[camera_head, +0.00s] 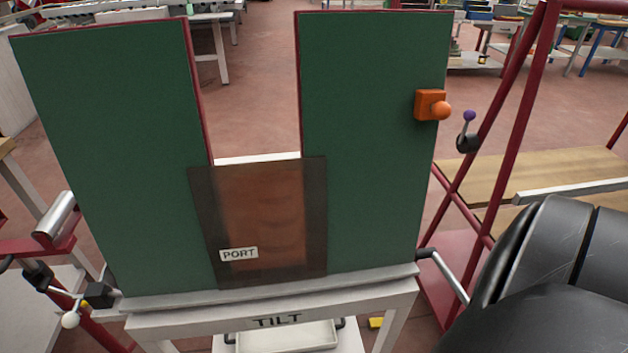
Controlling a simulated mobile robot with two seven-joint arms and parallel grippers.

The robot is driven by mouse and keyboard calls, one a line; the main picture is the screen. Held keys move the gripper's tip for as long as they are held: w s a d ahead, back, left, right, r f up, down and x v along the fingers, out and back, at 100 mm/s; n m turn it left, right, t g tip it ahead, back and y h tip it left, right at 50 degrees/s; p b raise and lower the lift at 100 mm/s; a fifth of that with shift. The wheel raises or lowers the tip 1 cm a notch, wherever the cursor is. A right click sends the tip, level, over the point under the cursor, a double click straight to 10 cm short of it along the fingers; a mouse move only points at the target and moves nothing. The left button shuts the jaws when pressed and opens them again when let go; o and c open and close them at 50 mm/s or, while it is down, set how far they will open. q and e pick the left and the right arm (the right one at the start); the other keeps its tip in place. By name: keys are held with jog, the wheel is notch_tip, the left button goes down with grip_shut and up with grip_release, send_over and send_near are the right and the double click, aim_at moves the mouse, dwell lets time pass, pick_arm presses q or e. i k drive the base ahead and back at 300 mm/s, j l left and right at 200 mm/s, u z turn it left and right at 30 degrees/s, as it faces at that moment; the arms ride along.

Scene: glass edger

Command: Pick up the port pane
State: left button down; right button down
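The port pane (268,215) is a dark, see-through brown sheet with a white label reading PORT (239,254). It stands nearly upright over the gap between two green panels, overlapping the left panel (120,160) and the right panel (375,150). Its lower edge is near the pale ledge (270,292) at the panels' foot; whether it touches the ledge is unclear. Neither of my grippers is in view. A black arm link of mine fills the lower right, clear of the pane.
A purple-tipped lever (468,130) is on the red frame (512,110) to the right. A white-knobbed lever (70,320) is at lower left. The ledge's stand (280,320) reads TILT.

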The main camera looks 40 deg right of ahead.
aim_at(263, 222)
jog(key=z, duration=1.5)
jog(key=j+z, duration=0.2)
jog(key=z, duration=0.25)
jog(key=k+j+z, duration=0.1)
jog(key=z, duration=0.3)
jog(key=j+z, duration=0.3)
jog(key=z, duration=0.15)
jog(key=k, duration=0.15)
jog(key=j, duration=0.1)
